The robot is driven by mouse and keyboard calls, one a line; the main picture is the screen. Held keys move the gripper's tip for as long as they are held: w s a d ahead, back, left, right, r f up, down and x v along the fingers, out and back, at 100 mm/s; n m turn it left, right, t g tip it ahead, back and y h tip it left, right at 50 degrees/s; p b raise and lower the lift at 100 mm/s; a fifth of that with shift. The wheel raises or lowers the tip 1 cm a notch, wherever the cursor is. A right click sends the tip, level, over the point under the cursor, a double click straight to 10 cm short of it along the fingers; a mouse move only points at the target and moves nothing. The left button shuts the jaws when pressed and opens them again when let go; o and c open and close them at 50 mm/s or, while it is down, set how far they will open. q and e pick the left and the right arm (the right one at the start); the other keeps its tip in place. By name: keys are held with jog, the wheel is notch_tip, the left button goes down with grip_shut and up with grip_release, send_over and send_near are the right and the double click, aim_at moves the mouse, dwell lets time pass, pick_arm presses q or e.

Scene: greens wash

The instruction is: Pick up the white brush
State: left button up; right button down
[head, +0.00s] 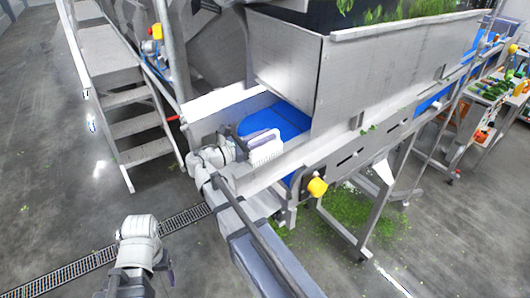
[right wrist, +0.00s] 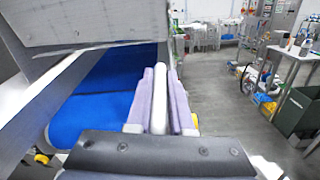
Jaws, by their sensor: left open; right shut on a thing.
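The white brush (head: 267,152) is beside the blue belt, at the near metal side of the conveyor. In the right wrist view a white part of it (right wrist: 159,98) stands between the two pale lilac fingers. My right gripper (head: 250,144) is shut on it. I cannot tell whether the brush touches the metal edge below it. My left gripper (head: 130,284) is low at the bottom left over the floor, far from the brush. It is open and partly cut off by the picture's edge.
The blue conveyor belt (head: 285,120) runs under a large metal hopper (head: 345,75). A yellow-topped button (head: 317,187) sits on the conveyor frame. Metal stairs (head: 135,125) stand at the left. Greens (head: 350,208) lie on the floor below. The left floor is mostly clear.

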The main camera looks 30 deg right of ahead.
jog(key=shift+r, duration=0.15)
dwell(0.3)
notch_tip(320, 180, up, 10)
jog(key=p, duration=1)
jog(key=shift+s+f, duration=0.15)
jog(key=shift+f, duration=0.05)
